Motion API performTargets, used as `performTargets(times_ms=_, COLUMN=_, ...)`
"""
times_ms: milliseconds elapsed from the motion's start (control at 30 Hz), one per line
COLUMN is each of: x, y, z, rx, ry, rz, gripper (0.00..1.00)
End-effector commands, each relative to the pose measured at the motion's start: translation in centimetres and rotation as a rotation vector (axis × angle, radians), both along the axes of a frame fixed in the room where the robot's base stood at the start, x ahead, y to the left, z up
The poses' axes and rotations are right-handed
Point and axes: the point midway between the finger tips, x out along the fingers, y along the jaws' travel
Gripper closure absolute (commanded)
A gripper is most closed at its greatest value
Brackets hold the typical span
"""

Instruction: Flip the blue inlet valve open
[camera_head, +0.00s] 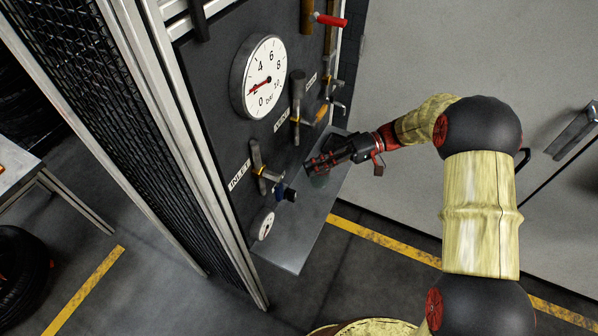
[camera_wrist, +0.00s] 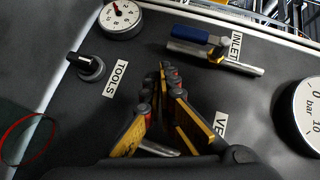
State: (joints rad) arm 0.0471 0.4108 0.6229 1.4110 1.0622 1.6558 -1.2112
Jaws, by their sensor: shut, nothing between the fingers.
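The blue inlet valve handle (camera_head: 287,193) is on the dark panel beside the INLET label (camera_head: 239,175). It also shows in the wrist view (camera_wrist: 188,33), where it lies roughly along its short metal pipe (camera_wrist: 235,67). My gripper (camera_head: 309,168) is in front of the panel, to the right of the handle and apart from it. In the wrist view my gripper (camera_wrist: 167,70) has its fingertips together and empty, below the inlet pipe in the picture. The gripper body hides part of the panel's lower area there.
A large pressure gauge (camera_head: 258,77) sits above, and a small gauge (camera_head: 266,225) below the inlet. The VENT valve with an orange handle (camera_head: 320,115) is close to my gripper. A black TOOLS knob (camera_wrist: 86,66) is on the panel. A metal shelf (camera_head: 300,240) juts out below.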

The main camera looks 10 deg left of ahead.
Motion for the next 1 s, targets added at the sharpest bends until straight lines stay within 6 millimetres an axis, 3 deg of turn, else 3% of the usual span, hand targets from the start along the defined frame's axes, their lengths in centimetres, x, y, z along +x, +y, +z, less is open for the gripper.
performTargets(times_ms=100, x=1.0, y=-2.1, z=0.0, rx=0.0, ry=0.002, rz=-0.002, gripper=1.0)
performTargets(times_ms=333, x=2.0, y=-4.4, z=0.0, rx=0.0, ry=0.002, rz=0.0, gripper=1.0)
performTargets(times_ms=1000, x=2.2, y=-4.7, z=-0.1, rx=-0.003, ry=0.008, rz=-0.002, gripper=1.0)
